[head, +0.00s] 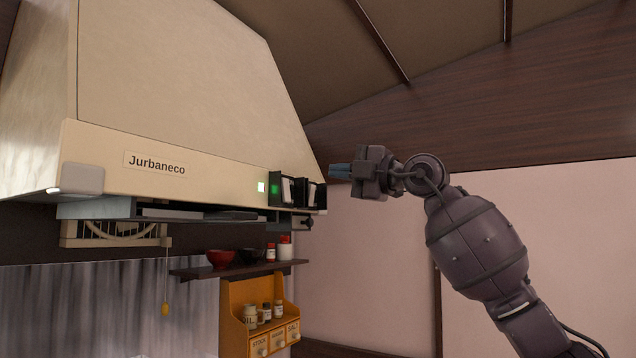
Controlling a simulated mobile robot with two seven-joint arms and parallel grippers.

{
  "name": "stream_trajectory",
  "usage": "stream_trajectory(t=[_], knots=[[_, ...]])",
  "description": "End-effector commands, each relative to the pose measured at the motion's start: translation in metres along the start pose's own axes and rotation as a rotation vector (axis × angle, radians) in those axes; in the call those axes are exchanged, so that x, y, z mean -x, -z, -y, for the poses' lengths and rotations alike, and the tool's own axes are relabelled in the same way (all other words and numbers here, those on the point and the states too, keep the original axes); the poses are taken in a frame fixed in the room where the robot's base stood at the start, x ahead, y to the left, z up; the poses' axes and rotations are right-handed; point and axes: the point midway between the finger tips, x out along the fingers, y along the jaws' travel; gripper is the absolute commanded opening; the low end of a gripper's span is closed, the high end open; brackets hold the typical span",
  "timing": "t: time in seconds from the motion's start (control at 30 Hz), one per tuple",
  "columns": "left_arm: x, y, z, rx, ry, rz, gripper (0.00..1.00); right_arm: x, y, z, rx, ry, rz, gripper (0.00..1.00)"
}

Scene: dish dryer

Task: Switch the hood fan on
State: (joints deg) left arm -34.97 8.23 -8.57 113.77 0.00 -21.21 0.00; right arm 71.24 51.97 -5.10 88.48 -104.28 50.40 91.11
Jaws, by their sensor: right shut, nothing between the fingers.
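The cream range hood (200,172) with a "Jurbaneco" label fills the left of the head view. At the right end of its front band are two dark rocker switches, a left one (287,190) and a right one (313,194), both with pale faces. A green light (262,187) glows just left of them. My right gripper (334,171) is shut and empty. My left gripper is not in view.
Below the hood, a dark wall shelf (240,268) holds a red bowl (221,258), a dark bowl and small jars. An orange spice rack (236,312) hangs under it. A pull cord with a yellow end (165,308) hangs at left.

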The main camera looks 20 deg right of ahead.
Motion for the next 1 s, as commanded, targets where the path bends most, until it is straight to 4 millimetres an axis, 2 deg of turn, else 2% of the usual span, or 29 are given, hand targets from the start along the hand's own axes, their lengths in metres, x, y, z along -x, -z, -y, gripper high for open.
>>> stream_trajectory(t=[0.1,0.3,1.0], knots=[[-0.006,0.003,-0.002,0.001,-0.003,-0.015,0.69,0.018,0.001,-0.005,0.002,-0.001,0.000,0.00],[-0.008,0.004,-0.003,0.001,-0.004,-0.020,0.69,0.033,0.001,-0.011,0.001,0.000,-0.001,0.00],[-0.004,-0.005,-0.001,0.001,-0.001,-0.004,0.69,0.035,0.001,-0.013,0.022,-0.001,-0.002,0.00]])
